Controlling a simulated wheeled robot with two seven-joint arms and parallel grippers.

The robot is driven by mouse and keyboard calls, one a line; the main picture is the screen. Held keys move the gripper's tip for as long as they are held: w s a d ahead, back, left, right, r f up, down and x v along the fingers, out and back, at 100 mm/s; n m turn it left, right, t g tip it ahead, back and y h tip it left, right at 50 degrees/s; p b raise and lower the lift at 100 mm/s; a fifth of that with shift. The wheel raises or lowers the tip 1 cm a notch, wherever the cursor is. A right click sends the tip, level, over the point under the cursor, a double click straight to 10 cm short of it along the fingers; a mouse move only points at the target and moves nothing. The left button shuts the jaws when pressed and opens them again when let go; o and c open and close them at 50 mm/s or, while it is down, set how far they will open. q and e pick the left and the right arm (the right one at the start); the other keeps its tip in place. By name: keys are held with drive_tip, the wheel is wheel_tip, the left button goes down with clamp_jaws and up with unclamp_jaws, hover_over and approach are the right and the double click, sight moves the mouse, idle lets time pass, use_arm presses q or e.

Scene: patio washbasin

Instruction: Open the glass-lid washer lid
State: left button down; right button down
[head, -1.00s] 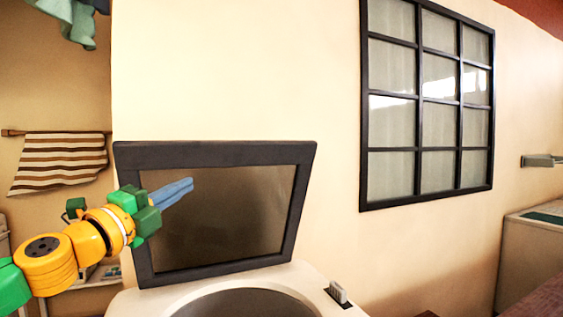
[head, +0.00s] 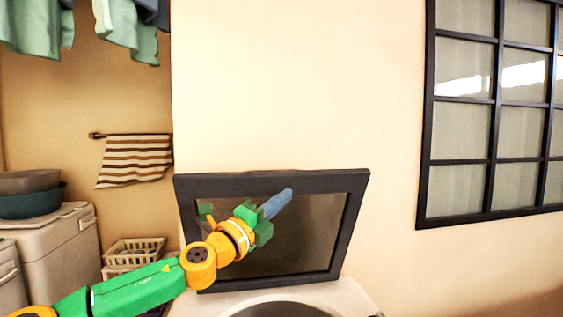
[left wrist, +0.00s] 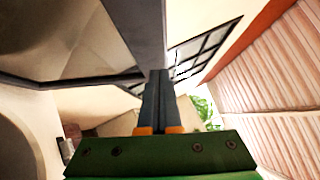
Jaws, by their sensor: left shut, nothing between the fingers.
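The washer's glass lid (head: 303,243), a dark frame around a brownish pane, stands raised at the back of the pale washer (head: 345,295). The round tub opening (head: 280,310) shows below it, cut off by the picture's bottom edge. My left gripper (head: 284,198) is shut and empty, in front of the lid's upper middle in the head view. Whether its tips touch the lid is unclear. In the left wrist view its shut fingers (left wrist: 160,105) point at a close grey bar, with the lid's pane (left wrist: 85,40) at upper left. My right gripper is not in view.
A black-framed window (head: 495,110) is on the wall at right. At left are a striped towel (head: 135,160), hanging clothes (head: 125,25), a basket (head: 135,252) and another pale appliance (head: 60,245) with basins on top. The wall above the lid is bare.

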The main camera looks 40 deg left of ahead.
sight(292, 179)
use_arm(q)
drive_tip(key=shift+w+a+r+p, duration=0.3)
drive_tip(key=shift+w+a+p, duration=0.1)
drive_tip(key=shift+w+a, duration=0.15)
drive_tip(key=shift+w+a+r+p, duration=0.35)
drive_tip(key=shift+w+a, duration=0.1)
drive_tip(key=shift+w, duration=0.15)
drive_tip(key=shift+w+a+r, duration=0.25)
drive_tip(key=shift+w+a, duration=0.05)
drive_tip(key=shift+a, duration=0.1)
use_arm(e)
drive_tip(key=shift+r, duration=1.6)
